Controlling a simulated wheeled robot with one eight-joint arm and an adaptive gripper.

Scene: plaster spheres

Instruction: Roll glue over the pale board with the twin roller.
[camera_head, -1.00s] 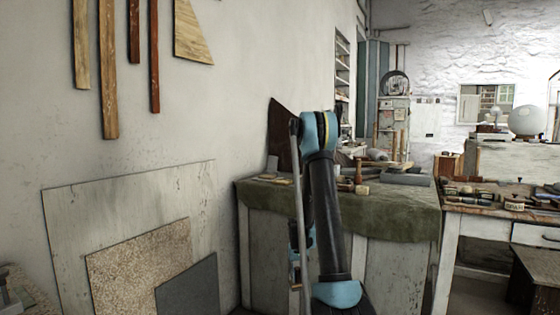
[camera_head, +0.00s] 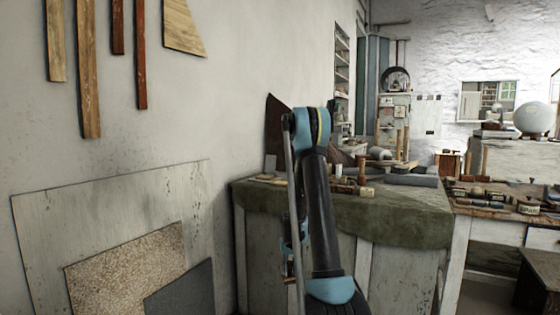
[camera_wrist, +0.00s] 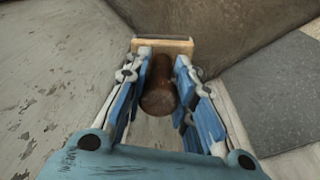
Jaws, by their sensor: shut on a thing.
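The pale board (camera_head: 45,235) leans against the wall at the lower left of the head view, with smaller boards in front of its lower right. Its scuffed surface fills the left of the wrist view (camera_wrist: 50,75). My gripper (camera_wrist: 162,60) is shut on the brown wooden handle of the twin roller (camera_wrist: 159,96). A tan bar of the tool shows beyond the fingertips. The roller barrels cannot be made out, nor whether they touch the board. In the head view my arm hides most of the gripper and tool.
A speckled board (camera_head: 125,270) and a dark grey panel (camera_head: 182,291) lean in front of the pale board. A cloth-covered bench (camera_head: 390,219) with several tools stands behind my arm. Wooden strips (camera_head: 141,55) hang on the wall above.

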